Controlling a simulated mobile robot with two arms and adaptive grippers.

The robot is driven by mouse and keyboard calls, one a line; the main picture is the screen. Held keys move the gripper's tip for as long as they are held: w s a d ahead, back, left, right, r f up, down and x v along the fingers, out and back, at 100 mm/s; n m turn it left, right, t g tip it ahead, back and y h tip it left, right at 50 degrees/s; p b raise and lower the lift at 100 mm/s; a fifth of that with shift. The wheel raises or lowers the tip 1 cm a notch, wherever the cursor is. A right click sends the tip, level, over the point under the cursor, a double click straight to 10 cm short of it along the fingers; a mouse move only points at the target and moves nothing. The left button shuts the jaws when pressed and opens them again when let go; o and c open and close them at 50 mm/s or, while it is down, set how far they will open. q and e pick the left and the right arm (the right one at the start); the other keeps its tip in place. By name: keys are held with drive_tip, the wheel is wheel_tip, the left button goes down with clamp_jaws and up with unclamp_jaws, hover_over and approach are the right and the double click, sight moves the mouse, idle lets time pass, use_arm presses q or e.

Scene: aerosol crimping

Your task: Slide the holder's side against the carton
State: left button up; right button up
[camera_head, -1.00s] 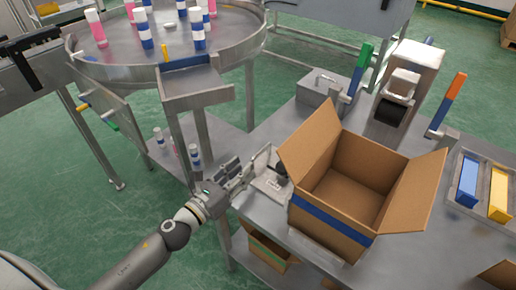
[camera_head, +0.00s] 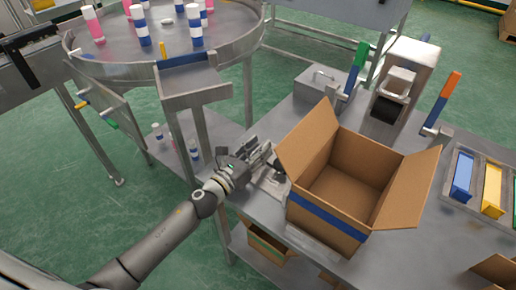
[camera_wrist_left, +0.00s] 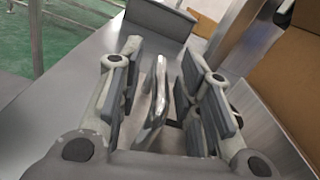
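The open brown carton (camera_head: 345,190), with a blue stripe on its front, stands on the grey table; its wall also shows at the right of the left wrist view (camera_wrist_left: 285,75). The holder (camera_head: 273,181), a light grey metal piece, lies just left of the carton, partly hidden by my gripper and a flap. My left gripper (camera_head: 261,156) is at the holder. In the left wrist view its fingers (camera_wrist_left: 166,88) are apart, with an upright thin metal plate between them and gaps showing on both sides. Whether the holder touches the carton is hidden. My right gripper is not in view.
A grey metal box (camera_head: 322,83) and a machine with a white top (camera_head: 400,85) stand behind the carton. Blue and yellow bins (camera_head: 478,185) are at the right. A round table (camera_head: 165,60) with cans is at the back left.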

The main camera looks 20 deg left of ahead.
use_arm(q)
clamp_jaws()
drive_tip(key=shift+s+d, duration=0.25)
drive_tip(key=shift+d, duration=0.45)
drive_tip(key=shift+c, duration=0.8)
unclamp_jaws()
drive_tip(key=shift+o, duration=0.8)
drive_tip(key=shift+s+a+f, duration=0.15)
drive_tip(key=shift+s+f, duration=0.1)
drive_tip(key=shift+s, duration=0.1)
drive_tip(key=v, duration=1.1)
drive_tip(key=shift+s+r, duration=0.15)
drive_tip(key=shift+r, duration=0.15)
